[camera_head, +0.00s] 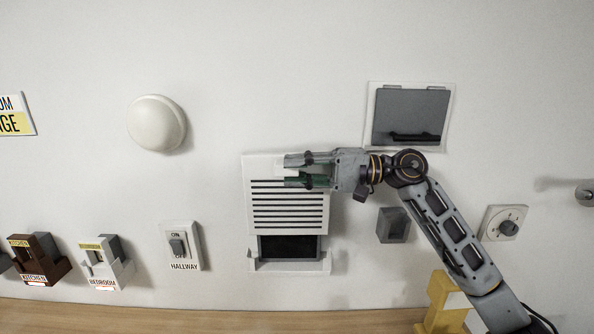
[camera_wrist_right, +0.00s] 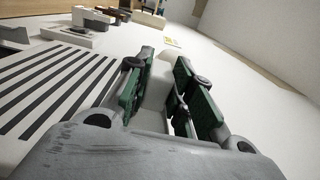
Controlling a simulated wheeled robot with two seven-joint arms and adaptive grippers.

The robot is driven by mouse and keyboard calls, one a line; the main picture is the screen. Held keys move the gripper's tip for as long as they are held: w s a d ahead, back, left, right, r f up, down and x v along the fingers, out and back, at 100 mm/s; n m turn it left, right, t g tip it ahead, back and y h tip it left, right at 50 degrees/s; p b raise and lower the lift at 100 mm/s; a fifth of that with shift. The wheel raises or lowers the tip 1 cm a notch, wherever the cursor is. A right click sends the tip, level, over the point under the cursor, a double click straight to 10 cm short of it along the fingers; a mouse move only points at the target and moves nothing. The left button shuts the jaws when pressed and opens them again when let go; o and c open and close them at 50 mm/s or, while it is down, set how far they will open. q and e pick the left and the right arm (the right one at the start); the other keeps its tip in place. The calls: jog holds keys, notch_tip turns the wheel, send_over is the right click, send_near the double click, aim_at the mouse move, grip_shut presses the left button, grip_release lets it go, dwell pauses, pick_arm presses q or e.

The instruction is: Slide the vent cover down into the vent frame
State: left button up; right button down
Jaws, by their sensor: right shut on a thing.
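The vent cover (camera_head: 288,208) is a white panel with several dark horizontal slots, upright against the wall. Its slots show at the left of the right wrist view (camera_wrist_right: 58,95). The white vent frame (camera_head: 292,266) is below it, with a dark opening showing under the cover's lower edge. The cover hides the frame's upper part. My right gripper (camera_head: 287,172) comes in from the right across the cover's upper part. In the right wrist view its green-padded fingers (camera_wrist_right: 163,82) are shut on the cover; the exact contact is partly hidden. My left gripper is not in view.
A wooden surface (camera_head: 200,318) runs along the bottom.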

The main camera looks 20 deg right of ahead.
aim_at(298, 194)
jog(key=shift+w, duration=0.1)
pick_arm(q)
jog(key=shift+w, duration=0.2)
pick_arm(e)
jog(key=shift+r, duration=0.1)
jog(key=shift+f+b, duration=0.65)
jog(key=shift+f, duration=2.2)
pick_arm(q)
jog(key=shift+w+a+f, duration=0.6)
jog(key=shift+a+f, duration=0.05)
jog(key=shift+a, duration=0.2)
pick_arm(e)
jog(key=shift+f, duration=0.1)
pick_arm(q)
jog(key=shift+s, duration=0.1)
